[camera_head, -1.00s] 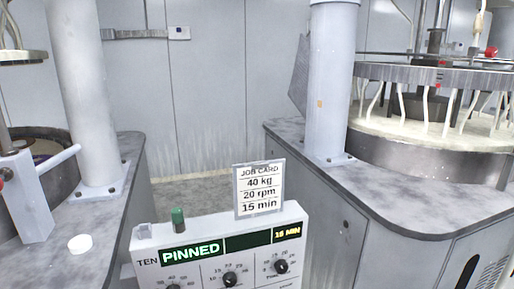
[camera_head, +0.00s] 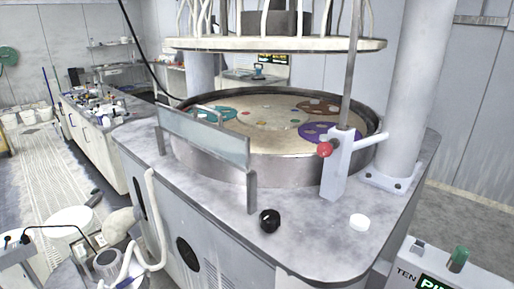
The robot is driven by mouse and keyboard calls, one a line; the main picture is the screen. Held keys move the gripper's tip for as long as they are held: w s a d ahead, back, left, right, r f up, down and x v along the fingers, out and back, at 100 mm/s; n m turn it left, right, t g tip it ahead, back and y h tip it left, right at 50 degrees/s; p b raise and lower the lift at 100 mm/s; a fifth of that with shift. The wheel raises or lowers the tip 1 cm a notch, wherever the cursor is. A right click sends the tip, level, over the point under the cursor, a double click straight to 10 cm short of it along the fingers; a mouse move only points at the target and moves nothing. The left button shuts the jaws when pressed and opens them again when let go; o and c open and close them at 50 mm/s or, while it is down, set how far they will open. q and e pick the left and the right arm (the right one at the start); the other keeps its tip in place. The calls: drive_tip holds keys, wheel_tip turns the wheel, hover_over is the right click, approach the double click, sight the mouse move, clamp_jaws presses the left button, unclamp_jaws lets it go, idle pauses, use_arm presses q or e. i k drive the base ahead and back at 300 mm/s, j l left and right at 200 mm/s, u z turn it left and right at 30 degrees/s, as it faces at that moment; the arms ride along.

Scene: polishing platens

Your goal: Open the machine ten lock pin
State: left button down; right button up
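Machine ten's control box (camera_head: 445,275) is cut off at the lower right corner, with "TEN" on it and a green display (camera_head: 433,283) showing only the letters "PI". A green knob (camera_head: 459,258) stands on top of it. On the machine beside it, a pale upright block (camera_head: 342,168) with a red ball knob (camera_head: 325,149) stands at the front right of the round platen. A grey bar runs from the block to the thick column (camera_head: 416,90). I take the red-knobbed part to be the lock pin, but no label shows there. Neither gripper is in view.
The platen (camera_head: 262,135) carries coloured discs under a raised upper plate (camera_head: 275,44). A clear guard (camera_head: 203,140) stands at its front left. A black knob (camera_head: 269,220) and white cap (camera_head: 360,221) are on the worktop. A cluttered bench (camera_head: 95,125) stands at the left.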

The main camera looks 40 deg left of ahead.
sight(324, 149)
drive_tip(key=u, duration=0.7)
